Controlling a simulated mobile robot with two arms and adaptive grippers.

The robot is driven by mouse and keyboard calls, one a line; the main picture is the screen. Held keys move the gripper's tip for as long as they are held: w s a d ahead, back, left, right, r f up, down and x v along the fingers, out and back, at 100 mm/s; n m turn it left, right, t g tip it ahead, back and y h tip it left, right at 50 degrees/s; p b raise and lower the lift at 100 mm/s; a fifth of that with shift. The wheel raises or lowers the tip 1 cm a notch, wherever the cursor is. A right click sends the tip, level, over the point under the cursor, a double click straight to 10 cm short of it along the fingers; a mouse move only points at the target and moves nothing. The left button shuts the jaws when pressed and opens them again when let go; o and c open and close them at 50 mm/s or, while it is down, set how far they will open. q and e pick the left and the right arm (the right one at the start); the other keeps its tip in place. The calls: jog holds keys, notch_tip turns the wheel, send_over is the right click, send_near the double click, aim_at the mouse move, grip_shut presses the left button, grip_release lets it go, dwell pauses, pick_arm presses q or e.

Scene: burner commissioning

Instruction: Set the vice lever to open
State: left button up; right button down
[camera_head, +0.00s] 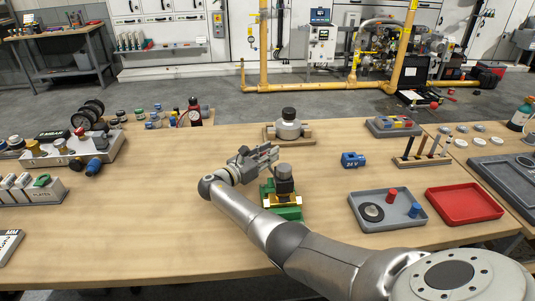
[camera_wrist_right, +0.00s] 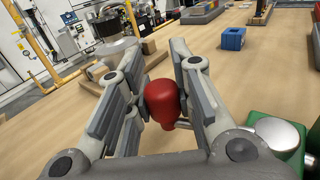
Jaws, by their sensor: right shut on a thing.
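The green vice (camera_head: 285,213) stands on the wooden table near the middle, with brass-coloured jaws and a dark-topped part (camera_head: 284,181) upright between them. My right gripper (camera_head: 262,160) is just to the left of and behind the vice. In the right wrist view the red knob (camera_wrist_right: 163,100), which looks like the end of the vice lever, sits between the fingers of my right gripper (camera_wrist_right: 155,95), and they are shut on it. A thin stem shows below the knob. The vice's green body (camera_wrist_right: 266,122) shows at lower right. The lever is hidden in the head view. My left gripper is not in view.
Behind the vice, a grey round-bodied device (camera_head: 288,130) stands on a wooden stand. A blue block (camera_head: 353,160) lies to the right, with a grey tray (camera_head: 378,222) and a red tray (camera_head: 465,205) farther right.

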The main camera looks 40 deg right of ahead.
jog(key=shift+s+d+f, duration=0.1)
jog(key=shift+s+f, duration=0.15)
jog(key=shift+f, duration=0.05)
jog(key=c, duration=1.5)
grip_release()
jog(key=o, duration=0.3)
jog(key=shift+s+d+r, duration=0.1)
jog(key=shift+s+r, duration=0.05)
jog(key=shift+r, duration=0.05)
jog(key=shift+a, duration=0.5)
jog(key=a, duration=0.7)
jog(key=s+a, duration=0.1)
jog(key=a, duration=0.3)
jog(key=shift+s, duration=0.1)
jog(key=shift+c, duration=0.4)
